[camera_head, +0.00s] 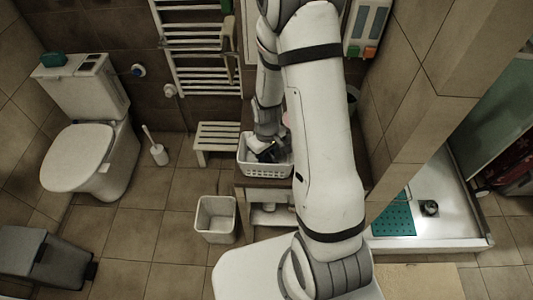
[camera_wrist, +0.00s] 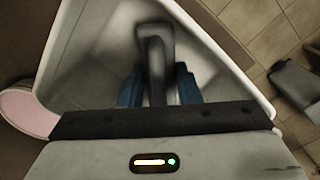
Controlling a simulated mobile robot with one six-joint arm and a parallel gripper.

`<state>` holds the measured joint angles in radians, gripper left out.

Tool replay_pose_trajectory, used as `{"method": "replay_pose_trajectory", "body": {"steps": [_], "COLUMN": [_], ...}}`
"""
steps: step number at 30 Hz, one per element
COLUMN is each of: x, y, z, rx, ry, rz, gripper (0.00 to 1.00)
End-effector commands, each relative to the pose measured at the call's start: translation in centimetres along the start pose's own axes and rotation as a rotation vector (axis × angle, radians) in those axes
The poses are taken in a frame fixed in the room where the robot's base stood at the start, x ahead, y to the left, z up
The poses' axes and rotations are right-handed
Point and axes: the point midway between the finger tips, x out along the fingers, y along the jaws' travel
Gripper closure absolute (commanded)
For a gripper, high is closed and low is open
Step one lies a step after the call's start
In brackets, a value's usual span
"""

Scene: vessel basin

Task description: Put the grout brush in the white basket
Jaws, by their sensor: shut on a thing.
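The white basket (camera_head: 262,170) stands on a brown shelf unit beside my arm in the head view. Its pale inner walls (camera_wrist: 90,45) surround the fingers in the wrist view. My gripper (camera_wrist: 158,88) has blue fingertips and is shut on the dark grey grout brush (camera_wrist: 155,50). The brush lies between the fingers, over or within the basket's opening. I cannot tell whether it touches the bottom. In the head view my gripper (camera_head: 268,152) is at the basket's mouth, and the brush is hard to make out there.
A white bin (camera_head: 215,222) stands on the floor left of the shelf unit. A slatted stool (camera_head: 217,137) stands behind. A pink round object (camera_wrist: 28,110) is close to the basket's left side in the wrist view. The toilet (camera_head: 85,150) is at left.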

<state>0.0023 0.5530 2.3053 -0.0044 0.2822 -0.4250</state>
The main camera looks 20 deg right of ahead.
Motion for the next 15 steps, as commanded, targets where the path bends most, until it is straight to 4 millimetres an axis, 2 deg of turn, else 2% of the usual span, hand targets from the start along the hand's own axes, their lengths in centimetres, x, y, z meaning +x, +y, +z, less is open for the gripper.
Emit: {"method": "replay_pose_trajectory", "body": {"steps": [3, 4, 11, 15], "x": [0.03, 0.03, 0.02, 0.01], "y": [-0.04, -0.04, -0.06, -0.07], "z": [0.03, 0.03, 0.03, 0.02], "rx": [-0.001, -0.001, -0.001, -0.001], "ry": [-0.001, -0.001, -0.002, -0.002], "rz": [-0.001, -0.001, -0.001, -0.001], "gripper": [0.91, 0.68, 0.49, 0.48]}}
